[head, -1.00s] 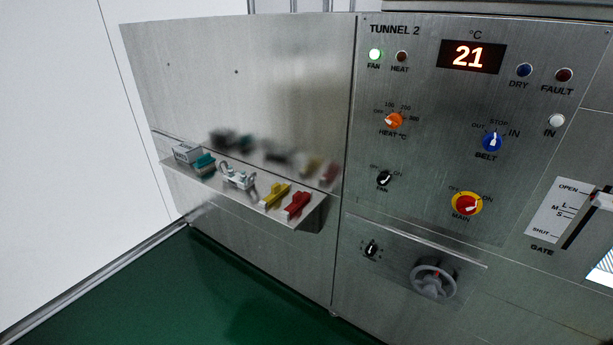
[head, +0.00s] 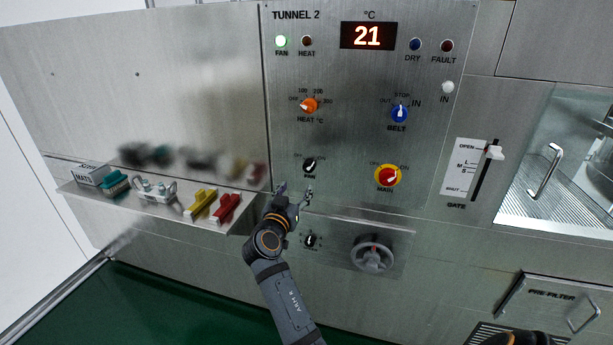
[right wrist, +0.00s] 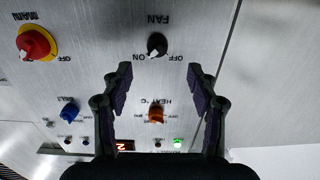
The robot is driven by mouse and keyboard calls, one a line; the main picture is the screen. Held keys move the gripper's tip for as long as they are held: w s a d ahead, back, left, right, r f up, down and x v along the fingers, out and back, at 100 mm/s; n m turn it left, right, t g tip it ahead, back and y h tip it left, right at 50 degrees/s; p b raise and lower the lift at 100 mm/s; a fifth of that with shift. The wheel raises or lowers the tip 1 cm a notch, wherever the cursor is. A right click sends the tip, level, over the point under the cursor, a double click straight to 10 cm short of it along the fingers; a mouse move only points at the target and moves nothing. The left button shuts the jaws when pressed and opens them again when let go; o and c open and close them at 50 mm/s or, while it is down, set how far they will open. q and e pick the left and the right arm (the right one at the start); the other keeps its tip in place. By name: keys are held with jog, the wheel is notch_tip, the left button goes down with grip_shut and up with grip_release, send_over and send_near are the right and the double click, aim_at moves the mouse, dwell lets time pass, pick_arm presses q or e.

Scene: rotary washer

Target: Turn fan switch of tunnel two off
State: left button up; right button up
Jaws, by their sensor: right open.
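The tunnel two fan switch (head: 309,166) is a small black knob with a white pointer, between OFF and ON marks on the steel panel. Its pointer leans up and right, toward ON. My right gripper (head: 295,190) is open and empty, just below and left of the switch in the head view. In the right wrist view, which shows the panel upside down, the switch (right wrist: 157,45) sits just beyond the gap between the open fingertips (right wrist: 160,73), apart from them. The green FAN lamp (head: 281,41) is lit. My left gripper is not in view.
The orange heat knob (head: 309,106) is above the switch, and the red main switch (head: 386,176) is to the right. Below are another small black knob (head: 311,241) and a grey handwheel (head: 372,254). A shelf (head: 152,204) with several tools juts out at left.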

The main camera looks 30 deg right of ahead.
aim_at(307, 170)
jog(key=p+x, duration=0.1)
jog(key=x, duration=0.2)
jog(key=p+x, duration=0.1)
jog(key=x, duration=0.3)
jog(key=r+p+x, duration=0.1)
jog(key=x, duration=0.2)
jog(key=shift+d, duration=0.35)
jog(key=c, duration=1.2)
